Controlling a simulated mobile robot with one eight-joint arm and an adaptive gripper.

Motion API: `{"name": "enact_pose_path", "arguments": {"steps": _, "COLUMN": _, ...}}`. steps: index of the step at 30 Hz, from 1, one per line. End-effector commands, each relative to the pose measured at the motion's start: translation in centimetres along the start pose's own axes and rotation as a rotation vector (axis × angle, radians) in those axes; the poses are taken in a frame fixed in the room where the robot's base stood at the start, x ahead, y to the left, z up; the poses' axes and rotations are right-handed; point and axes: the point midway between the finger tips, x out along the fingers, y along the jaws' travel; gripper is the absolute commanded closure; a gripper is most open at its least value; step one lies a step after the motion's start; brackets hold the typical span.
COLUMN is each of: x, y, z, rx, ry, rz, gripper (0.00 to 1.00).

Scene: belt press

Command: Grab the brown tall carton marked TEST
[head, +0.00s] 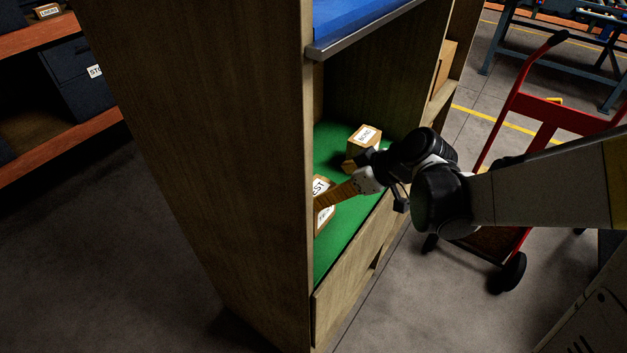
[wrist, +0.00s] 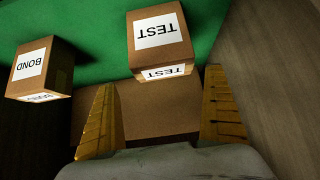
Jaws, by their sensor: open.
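The brown carton marked TEST (head: 322,222) stands on the green shelf of the wooden cabinet, partly hidden by the cabinet's side panel and my gripper (head: 330,196). In the wrist view, the TEST carton (wrist: 182,52) shows white labels on two faces, upside down in the picture. My gripper (wrist: 163,82) is open. Its two yellowish fingers are spread, with the carton just beyond their tips and roughly centred between them. Nothing is held. A plain brown surface shows between the fingers below the carton.
A carton marked BOND (wrist: 62,68) stands on the same green shelf (head: 330,140), to the left in the wrist view. The cabinet side panel (head: 210,150) rises close by. A blue-topped shelf (head: 355,25) lies above. A red hand truck (head: 545,110) stands at right.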

Motion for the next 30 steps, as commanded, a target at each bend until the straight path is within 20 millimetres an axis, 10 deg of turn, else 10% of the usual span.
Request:
{"name": "enact_pose_path", "arguments": {"steps": 22, "x": 6.1, "y": -0.4, "z": 0.3, "rx": 0.002, "ry": 0.000, "rz": 0.001, "gripper": 0.00}}
{"name": "enact_pose_path", "arguments": {"steps": 28, "x": 6.1, "y": -0.4, "z": 0.3, "rx": 0.002, "ry": 0.000, "rz": 0.001, "gripper": 0.54}}
{"name": "enact_pose_path", "arguments": {"steps": 30, "x": 6.1, "y": -0.3, "z": 0.3, "rx": 0.002, "ry": 0.000, "rz": 0.001, "gripper": 0.54}}
